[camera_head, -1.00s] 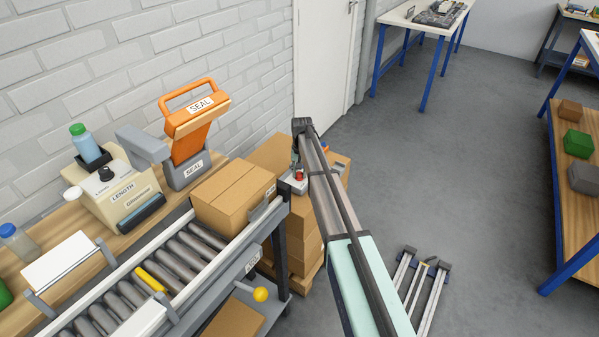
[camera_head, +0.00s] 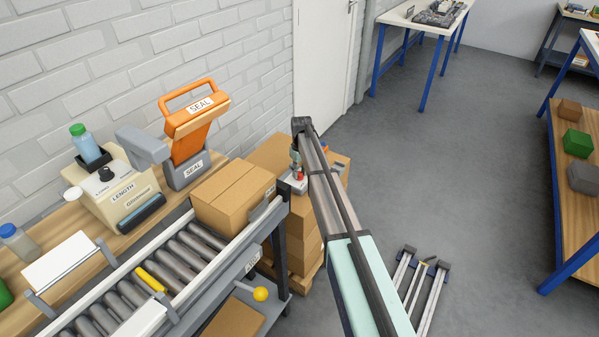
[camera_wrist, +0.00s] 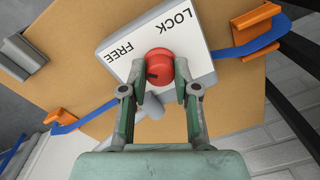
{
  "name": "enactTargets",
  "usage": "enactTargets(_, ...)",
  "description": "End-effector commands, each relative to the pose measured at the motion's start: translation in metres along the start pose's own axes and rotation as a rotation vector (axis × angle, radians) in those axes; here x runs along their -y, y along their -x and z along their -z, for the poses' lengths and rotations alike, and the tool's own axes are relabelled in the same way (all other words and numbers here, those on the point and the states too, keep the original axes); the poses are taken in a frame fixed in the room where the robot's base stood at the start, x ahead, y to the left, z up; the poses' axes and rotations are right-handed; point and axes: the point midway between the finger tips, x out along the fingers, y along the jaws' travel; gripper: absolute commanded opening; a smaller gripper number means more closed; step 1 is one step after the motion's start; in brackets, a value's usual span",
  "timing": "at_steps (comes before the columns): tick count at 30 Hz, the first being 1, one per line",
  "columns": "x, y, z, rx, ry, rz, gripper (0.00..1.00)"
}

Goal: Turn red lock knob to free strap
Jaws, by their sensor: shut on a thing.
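The red lock knob (camera_wrist: 159,66) sits on a white plate (camera_wrist: 120,40) marked LOCK and FREE in the wrist view. My gripper (camera_wrist: 162,82) is shut on the knob, with a finger on each side of it. A dark mark on the knob is at its lower left. The blue strap (camera_wrist: 240,48) runs out from both sides of the plate through orange clips (camera_wrist: 258,27) on a cardboard box (camera_wrist: 75,30). In the head view the knob (camera_head: 299,174) is a small red spot beside my arm, and the strap is mostly hidden.
A roller conveyor (camera_head: 190,250) with a carton (camera_head: 235,195) stands left of the box stack. The orange sealer (camera_head: 192,130) and length machine (camera_head: 115,185) are behind it. Open floor (camera_head: 450,150) lies to the right, with a low metal frame (camera_head: 420,290) on it.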

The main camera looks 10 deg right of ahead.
Motion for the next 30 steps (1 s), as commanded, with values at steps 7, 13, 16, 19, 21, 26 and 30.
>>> enactTargets(7,0.0,-0.001,-0.001,0.004,0.005,0.001,0.0)
enactTargets(13,0.0,-0.001,-0.001,0.004,0.004,0.001,0.55)
enactTargets(16,0.0,-0.001,-0.001,0.003,0.003,0.0,0.56)
enactTargets(19,0.0,-0.001,-0.001,0.002,0.003,0.0,0.56)
enactTargets(21,0.0,-0.001,-0.001,0.001,0.003,0.0,0.56)
enactTargets(26,0.0,0.006,0.0,0.0,0.003,0.0,0.56)
enactTargets(30,0.0,0.023,0.0,-0.001,0.003,0.0,0.56)
